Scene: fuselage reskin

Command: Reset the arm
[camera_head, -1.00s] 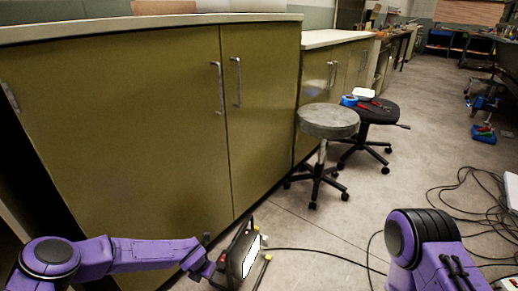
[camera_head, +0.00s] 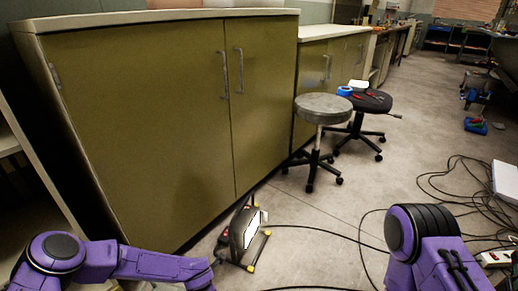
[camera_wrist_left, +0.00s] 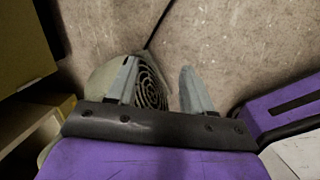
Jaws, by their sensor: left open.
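My left arm (camera_head: 140,262) is low at the bottom left of the head view, with its forearm stretched to the right. My left gripper (camera_wrist_left: 158,72) shows in the left wrist view with its two grey fingers apart. A pale round thing with a ringed grille (camera_wrist_left: 150,88) lies behind and between the fingers; I see no grip on it. My right arm (camera_head: 430,240) shows at the bottom right of the head view as a purple link with a black ribbed joint. The right gripper is out of view.
A black floor lamp (camera_head: 240,228) with yellow feet stands close to my left forearm's end. Olive cabinets (camera_head: 150,120) line the left. A grey stool (camera_head: 323,108) and a black stool (camera_head: 368,102) stand ahead. Cables (camera_head: 465,190) lie on the right; central floor is open.

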